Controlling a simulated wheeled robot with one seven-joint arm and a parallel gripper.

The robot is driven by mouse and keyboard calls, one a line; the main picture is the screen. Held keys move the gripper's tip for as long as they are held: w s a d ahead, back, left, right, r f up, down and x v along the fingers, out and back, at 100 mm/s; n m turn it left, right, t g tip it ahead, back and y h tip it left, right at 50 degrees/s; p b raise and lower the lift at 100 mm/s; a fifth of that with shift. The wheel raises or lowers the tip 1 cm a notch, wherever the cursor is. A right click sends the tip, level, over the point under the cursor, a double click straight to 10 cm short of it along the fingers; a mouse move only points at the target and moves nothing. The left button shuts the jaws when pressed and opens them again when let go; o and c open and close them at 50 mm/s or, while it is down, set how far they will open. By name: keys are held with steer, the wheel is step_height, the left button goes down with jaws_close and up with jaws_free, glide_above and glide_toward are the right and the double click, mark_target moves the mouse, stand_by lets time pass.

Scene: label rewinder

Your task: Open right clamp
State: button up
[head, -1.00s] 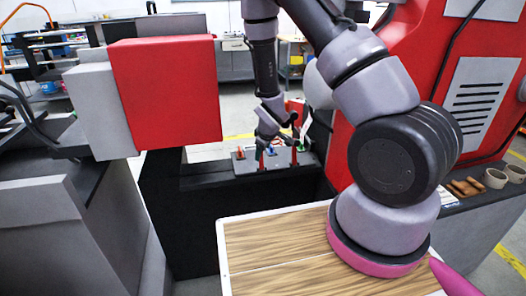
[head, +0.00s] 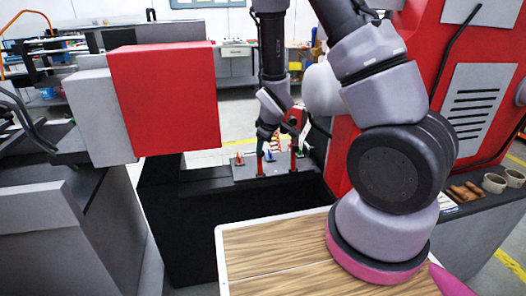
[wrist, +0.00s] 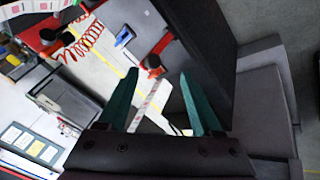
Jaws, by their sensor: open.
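A grey plate (head: 243,175) on the black machine bed carries small clamp parts: a red piece (head: 239,158) at left, a blue piece (head: 269,155) in the middle and a red post (head: 293,161) at right. I cannot tell from the head view whether the right clamp is open or shut. My gripper (head: 266,150) is over the plate, near the blue piece, and partly hides the parts. In the wrist view its two teal fingers (wrist: 159,74) are apart with nothing gripped. A red-and-black part (wrist: 152,64) and a blue handle (wrist: 124,37) lie beyond the fingertips.
A big red box (head: 164,104) stands left of the arm, and a red machine body (head: 465,75) rises at right. A wood-topped table (head: 270,250) is in front. Cups (head: 495,182) stand on the right ledge. A red coiled hose (wrist: 88,38) shows in the wrist view.

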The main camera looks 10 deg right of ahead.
steer(key=shift+v, duration=1.05)
steer(key=s+d+r+m, duration=0.2)
steer(key=r+m, duration=0.1)
steer(key=r, duration=0.4)
steer(key=s+d+r+m+y, duration=0.1)
steer(key=s+r+m, duration=0.1)
steer(key=r, duration=0.6)
steer(key=s+d+r+m, duration=0.2)
steer(key=r+m, duration=0.1)
steer(key=r, duration=0.4)
steer(key=s+r+m+t+y, duration=0.1)
steer(key=s+r+m, duration=0.4)
steer(key=s+r, duration=0.7)
steer(key=shift+s+d, duration=0.45)
steer(key=shift+s, duration=0.8)
steer(key=shift+w, duration=0.1)
